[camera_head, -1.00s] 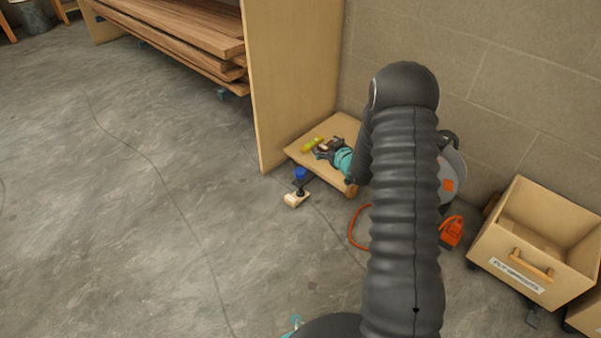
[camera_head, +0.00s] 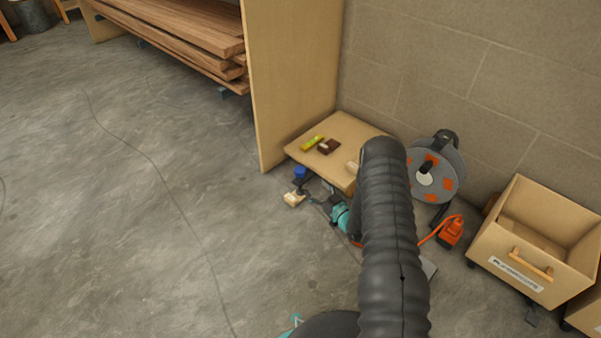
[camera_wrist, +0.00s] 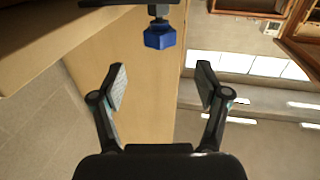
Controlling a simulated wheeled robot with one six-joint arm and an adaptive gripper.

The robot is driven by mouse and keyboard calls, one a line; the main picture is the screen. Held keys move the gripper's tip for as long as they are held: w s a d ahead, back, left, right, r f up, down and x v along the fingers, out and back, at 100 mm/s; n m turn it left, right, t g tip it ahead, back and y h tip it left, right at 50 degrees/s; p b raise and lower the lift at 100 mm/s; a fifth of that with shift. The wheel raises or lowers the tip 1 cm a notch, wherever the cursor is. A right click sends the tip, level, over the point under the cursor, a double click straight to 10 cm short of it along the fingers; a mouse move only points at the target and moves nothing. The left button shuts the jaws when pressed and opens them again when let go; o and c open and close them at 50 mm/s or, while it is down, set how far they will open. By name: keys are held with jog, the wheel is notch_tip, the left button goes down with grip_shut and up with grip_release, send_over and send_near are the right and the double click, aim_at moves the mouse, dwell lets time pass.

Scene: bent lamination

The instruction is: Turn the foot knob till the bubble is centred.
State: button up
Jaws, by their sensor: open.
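The blue foot knob (camera_head: 300,172) stands at the left corner of the low wooden platform (camera_head: 352,130), over a pale block on the floor. In the wrist view the knob (camera_wrist: 160,36) hangs on a dark stem, beyond the fingertips and roughly in line with the gap between them. My gripper (camera_wrist: 161,78) is open and empty, apart from the knob. In the head view it is low beside the platform's front edge, partly hidden. A yellow-green level vial (camera_head: 312,143) lies on the platform; its bubble is too small to make out.
A brown block (camera_head: 328,147) lies beside the vial. A cable reel (camera_head: 437,170) with an orange lead stands right of the platform, near a wooden bin (camera_head: 530,245). A tall panel (camera_head: 290,85) rises behind left.

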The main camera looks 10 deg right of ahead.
aim_at(304, 175)
jog(key=b+x, duration=0.1)
jog(key=x, duration=1)
jog(key=c, duration=1.2)
